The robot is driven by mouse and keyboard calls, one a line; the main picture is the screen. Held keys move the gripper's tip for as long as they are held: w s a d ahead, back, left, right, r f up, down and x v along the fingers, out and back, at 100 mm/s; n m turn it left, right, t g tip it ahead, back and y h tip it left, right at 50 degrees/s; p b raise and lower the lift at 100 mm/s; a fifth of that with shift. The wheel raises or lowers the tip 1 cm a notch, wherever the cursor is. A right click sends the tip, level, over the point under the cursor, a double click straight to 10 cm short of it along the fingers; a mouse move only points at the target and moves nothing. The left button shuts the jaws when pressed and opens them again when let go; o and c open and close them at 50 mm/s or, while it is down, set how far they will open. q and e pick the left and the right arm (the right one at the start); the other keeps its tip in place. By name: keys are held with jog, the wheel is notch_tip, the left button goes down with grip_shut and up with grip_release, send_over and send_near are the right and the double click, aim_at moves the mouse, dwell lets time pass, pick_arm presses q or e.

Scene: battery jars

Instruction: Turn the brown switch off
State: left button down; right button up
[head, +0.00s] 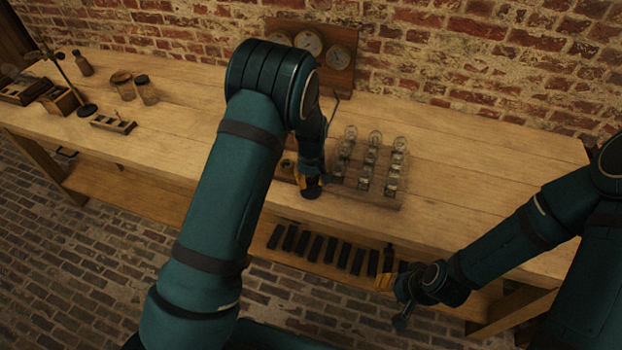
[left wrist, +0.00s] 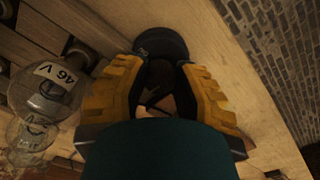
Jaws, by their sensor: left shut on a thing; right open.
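My left gripper (head: 311,184) is at the table's front edge, left of a rack of glass jars. In the left wrist view its yellow ribbed fingers (left wrist: 160,95) are closed around a dark piece with a round black end (left wrist: 162,42). I cannot tell for sure that this piece is the brown switch, as its colour is dark and the fingers and arm cover much of it. My right gripper (head: 392,300) hangs in front of the table, near the lower shelf, open and apart from the switch area.
The rack of glass jars (head: 372,197) stands just right of the left gripper; a jar marked 46 V (left wrist: 48,90) is close beside it. A board with round dials (head: 308,43) stands at the wall. Several black blocks (head: 317,248) lie on the lower shelf. The table's right part is clear.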

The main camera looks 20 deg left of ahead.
aim_at(311, 180)
pick_arm(q)
jog(key=shift+s+n, duration=0.1)
jog(key=shift+n, duration=0.4)
jog(key=c, duration=0.7)
grip_release()
jog(key=shift+f, duration=0.1)
jog(key=shift+r, duration=0.45)
notch_tip(311, 180, up, 11)
jog(key=shift+r, duration=0.15)
